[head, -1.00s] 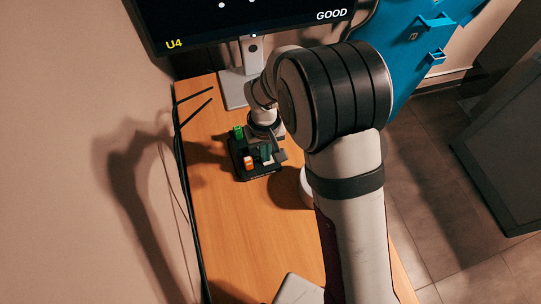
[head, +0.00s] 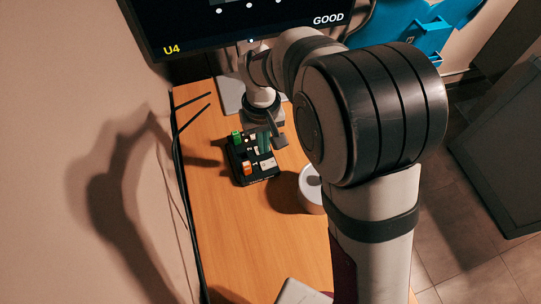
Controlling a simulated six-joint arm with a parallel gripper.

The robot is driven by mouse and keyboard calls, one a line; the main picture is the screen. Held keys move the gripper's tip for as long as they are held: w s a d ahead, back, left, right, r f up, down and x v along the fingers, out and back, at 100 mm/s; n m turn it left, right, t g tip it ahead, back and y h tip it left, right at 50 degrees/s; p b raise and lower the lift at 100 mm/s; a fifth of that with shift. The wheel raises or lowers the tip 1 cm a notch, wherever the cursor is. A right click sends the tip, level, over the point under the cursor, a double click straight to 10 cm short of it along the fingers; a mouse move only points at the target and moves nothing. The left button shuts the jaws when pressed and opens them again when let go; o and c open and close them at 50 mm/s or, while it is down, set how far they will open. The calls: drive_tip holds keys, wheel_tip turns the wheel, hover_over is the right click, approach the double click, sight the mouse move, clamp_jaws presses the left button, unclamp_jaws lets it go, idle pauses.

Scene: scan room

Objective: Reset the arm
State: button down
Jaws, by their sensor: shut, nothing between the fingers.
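My gripper (head: 277,130) hangs below my wrist, just beyond and to the right of a small black tray (head: 262,175) on the wooden table. Its fingers are small in the head view and look shut and empty. The tray holds a green piece (head: 236,137) at its far left corner and an orange piece (head: 247,168) at its near left. Several pale and dark green pieces lie in its middle and right. My arm covers part of the table on the right.
A monitor (head: 200,30) reading "U4" and "GOOD" stands at the back on a grey stand (head: 229,95). A white round object (head: 311,190) stands right of the tray. Black cables (head: 178,160) run along the left edge. The table's front left (head: 240,240) is mostly clear.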

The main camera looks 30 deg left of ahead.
drive_tip(key=s+d+r+m, duration=0.2)
drive_tip(key=d+r+m, duration=0.15)
drive_tip(key=d, duration=0.35)
drive_tip(key=s+d+r+m+y, duration=0.1)
drive_tip(key=s+d+r+m, duration=0.25)
drive_tip(key=d, duration=0.35)
drive_tip(key=s+d+r+m, duration=0.2)
drive_tip(key=d+r+m, duration=0.15)
drive_tip(key=d, duration=0.35)
drive_tip(key=s+d+m, duration=0.4)
drive_tip(key=s, duration=0.4)
drive_tip(key=shift+d+r+y, duration=0.2)
drive_tip(key=shift+y, duration=0.2)
